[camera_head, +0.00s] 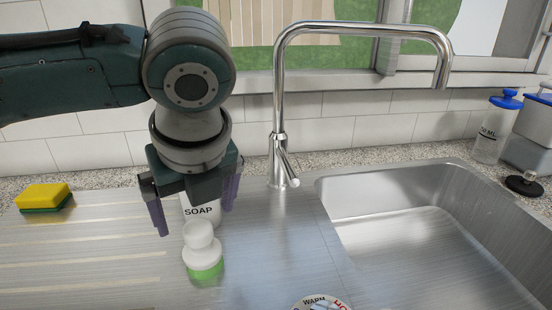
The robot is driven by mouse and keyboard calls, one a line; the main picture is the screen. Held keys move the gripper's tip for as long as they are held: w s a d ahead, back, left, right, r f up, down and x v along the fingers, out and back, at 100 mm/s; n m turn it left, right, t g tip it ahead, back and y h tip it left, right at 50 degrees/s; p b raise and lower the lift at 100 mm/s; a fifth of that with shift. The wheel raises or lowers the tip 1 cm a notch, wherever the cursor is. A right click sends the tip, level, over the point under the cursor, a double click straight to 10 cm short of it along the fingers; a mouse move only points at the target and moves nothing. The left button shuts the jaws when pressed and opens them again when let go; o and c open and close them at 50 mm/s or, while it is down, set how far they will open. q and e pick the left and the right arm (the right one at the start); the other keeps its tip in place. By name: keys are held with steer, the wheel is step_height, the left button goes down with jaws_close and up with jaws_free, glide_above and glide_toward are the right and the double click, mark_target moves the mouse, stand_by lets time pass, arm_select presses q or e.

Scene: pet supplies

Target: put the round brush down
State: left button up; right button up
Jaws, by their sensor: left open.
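The round brush (203,254), with a white knob and body and green bristles, stands upright, bristles down, on the steel drainboard (120,285). My left gripper (195,218) is open, its two purple fingers spread apart just above and behind the brush. The fingers look clear of the brush. A white bottle marked SOAP (203,210) shows between the fingers, behind the brush, its upper part hidden by the gripper. My right gripper is not in view.
A yellow and green sponge (43,196) lies at the left. A chrome faucet (280,130) rises behind the sink basin (420,255), which looks empty. A round item with lettering (320,303) is cut off at the bottom. A blue-capped bottle (492,128) stands at right.

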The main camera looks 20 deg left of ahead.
arm_select(q)
steer(key=s+d+f+n+h, duration=0.2)
steer(key=s+d+n+h, duration=0.4)
steer(key=s+d+n, duration=0.6)
steer(key=s+a+n, duration=0.2)
steer(key=n, duration=0.1)
steer(key=s+a+n+y, duration=0.1)
steer(key=s+a+n, duration=0.2)
steer(key=n, duration=0.1)
steer(key=s+a+f+n+y, duration=0.1)
steer(key=s+a+n, duration=0.1)
steer(key=a+n, duration=0.1)
steer(key=shift+s+n+t, duration=0.15)
steer(key=shift+n+t, duration=0.25)
steer(key=shift+n, duration=0.3)
